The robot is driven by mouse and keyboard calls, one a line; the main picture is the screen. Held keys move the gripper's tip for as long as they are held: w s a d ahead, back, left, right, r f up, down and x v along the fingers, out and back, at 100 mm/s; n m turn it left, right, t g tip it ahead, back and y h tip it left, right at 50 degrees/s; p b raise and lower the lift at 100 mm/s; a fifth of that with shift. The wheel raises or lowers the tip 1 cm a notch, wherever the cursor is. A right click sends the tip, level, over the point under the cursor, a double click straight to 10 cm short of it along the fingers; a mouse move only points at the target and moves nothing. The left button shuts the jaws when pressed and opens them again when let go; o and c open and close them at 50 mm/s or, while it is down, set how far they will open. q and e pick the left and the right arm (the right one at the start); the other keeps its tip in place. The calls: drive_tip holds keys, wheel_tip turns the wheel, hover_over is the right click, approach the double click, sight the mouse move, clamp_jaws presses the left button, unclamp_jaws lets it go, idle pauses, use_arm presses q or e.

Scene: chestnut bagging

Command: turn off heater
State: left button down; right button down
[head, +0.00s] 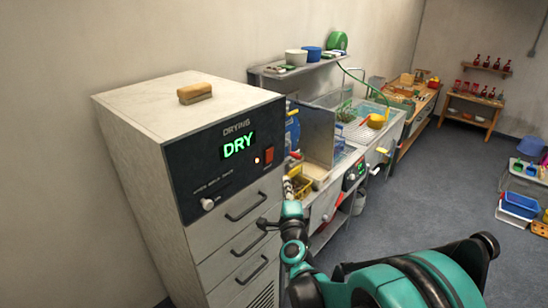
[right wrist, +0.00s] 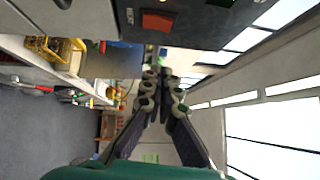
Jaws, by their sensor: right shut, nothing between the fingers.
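The heater looks like the pale drying cabinet (head: 150,150), whose dark panel reads "DRYING" and shows a lit green "DRY" display (head: 238,145). A red-orange rocker switch (head: 269,154) sits right of the display, beside a small glowing orange light (head: 257,160). My right gripper (head: 288,183) is shut and empty, to the right of the panel and below the switch in the head view. In the right wrist view the switch (right wrist: 157,21) is near the top, above and apart from the closed fingertips (right wrist: 163,80). My left gripper is not in view.
A white knob (head: 207,204) and drawer handles (head: 246,207) stick out of the cabinet front. A sponge-like block (head: 195,93) lies on top. A sink counter (head: 385,120) and shelf (head: 300,68) stand beyond. Open floor (head: 430,180) lies to the right.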

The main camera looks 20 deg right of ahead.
approach(273, 151)
drive_tip(key=w+d, duration=0.2)
drive_tip(key=d, duration=0.2)
drive_tip(key=w+a, duration=0.2)
drive_tip(key=w, duration=0.1)
drive_tip(key=shift+w+a+r, duration=0.15)
drive_tip(key=shift+w+a, duration=0.05)
drive_tip(key=shift+w, duration=0.1)
drive_tip(key=shift+w+a+r, duration=0.1)
drive_tip(key=shift+w+a, duration=0.1)
drive_tip(key=shift+w, duration=0.1)
drive_tip(key=shift+s, duration=0.1)
drive_tip(key=shift+s+d, duration=0.1)
drive_tip(key=shift+d, duration=0.05)
